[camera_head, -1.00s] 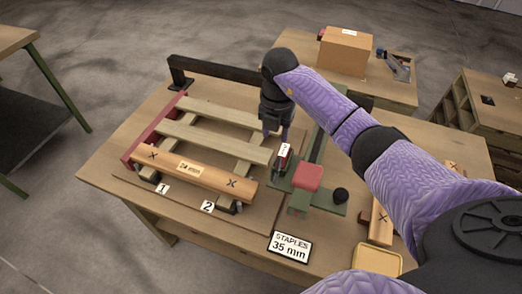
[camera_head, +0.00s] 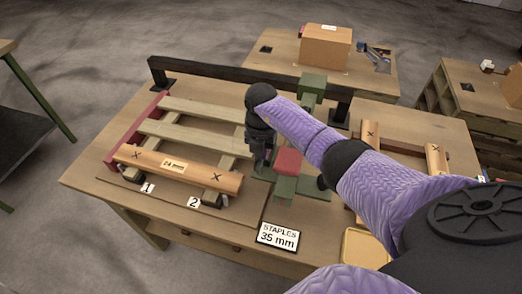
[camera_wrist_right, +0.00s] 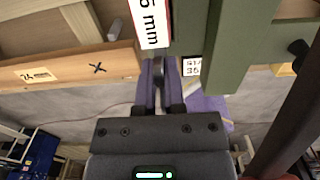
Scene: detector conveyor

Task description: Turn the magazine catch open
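The green stapling tool (camera_head: 286,188) with a red block (camera_head: 288,161) on top stands on the workbench, right of the wooden pallet frame. My right gripper (camera_head: 260,168) points down at the tool's left side, between it and the pallet slats. In the right wrist view, the purple fingertips (camera_wrist_right: 160,78) are close together, with a small dark rounded piece (camera_wrist_right: 158,72) between them, perhaps the catch. I cannot tell whether they grip it. Green tool parts (camera_wrist_right: 228,45) and a white label (camera_wrist_right: 154,20) are just beyond. My left gripper is out of view.
The pallet frame has a wooden board marked 24 mm (camera_head: 175,168) at its front. A sign reading STAPLES 35 mm (camera_head: 278,237) is at the bench front. A black rail (camera_head: 225,78) runs behind. A yellow tray (camera_head: 366,248) and more boards (camera_head: 370,150) lie right.

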